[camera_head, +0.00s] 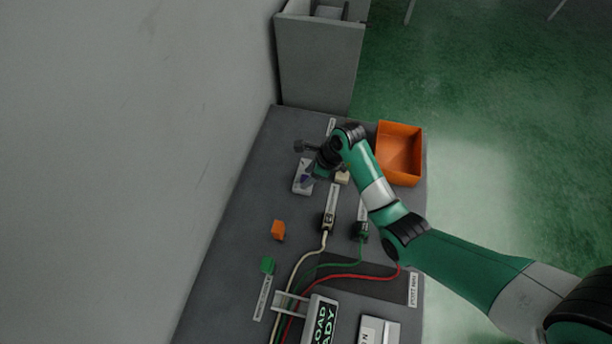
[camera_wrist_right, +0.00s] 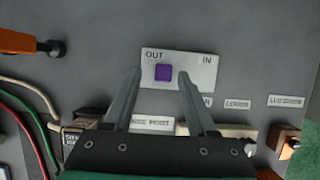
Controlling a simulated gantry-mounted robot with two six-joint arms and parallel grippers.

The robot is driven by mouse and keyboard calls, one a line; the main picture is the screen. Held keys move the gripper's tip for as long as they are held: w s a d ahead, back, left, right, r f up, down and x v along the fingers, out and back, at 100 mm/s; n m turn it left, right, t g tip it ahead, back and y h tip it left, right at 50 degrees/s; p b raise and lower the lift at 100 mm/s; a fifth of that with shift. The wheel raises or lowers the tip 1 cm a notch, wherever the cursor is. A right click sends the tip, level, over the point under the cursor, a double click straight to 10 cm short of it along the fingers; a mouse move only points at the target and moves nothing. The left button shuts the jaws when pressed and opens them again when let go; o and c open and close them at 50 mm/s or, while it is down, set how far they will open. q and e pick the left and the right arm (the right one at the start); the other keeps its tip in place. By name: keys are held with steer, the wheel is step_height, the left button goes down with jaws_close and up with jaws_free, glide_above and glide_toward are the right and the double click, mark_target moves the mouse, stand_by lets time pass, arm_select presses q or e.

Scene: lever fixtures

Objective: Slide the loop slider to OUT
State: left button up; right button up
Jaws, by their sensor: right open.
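The loop slider is a white plate (camera_wrist_right: 205,75) labelled OUT at its left end and IN at its right end in the right wrist view. Its purple knob (camera_wrist_right: 163,73) stands at the left part of the plate, just below the OUT label. In the head view the plate (camera_head: 297,188) is partly hidden by my right gripper (camera_head: 306,178). In the right wrist view my right gripper (camera_wrist_right: 160,78) is open, its two fingers on either side of the knob with gaps between. I cannot tell if they reach its depth. My left gripper is not in view.
An orange open bin (camera_head: 398,155) stands at the panel's right edge. An orange block (camera_head: 279,230) and a green block (camera_head: 267,265) sit lower left. White, green and red cables run across the lower panel towards a display box (camera_head: 321,318). A wall bounds the left side.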

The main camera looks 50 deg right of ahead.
steer(key=p+v, duration=0.3)
steer(key=v, duration=0.6)
steer(key=shift+r, duration=0.3)
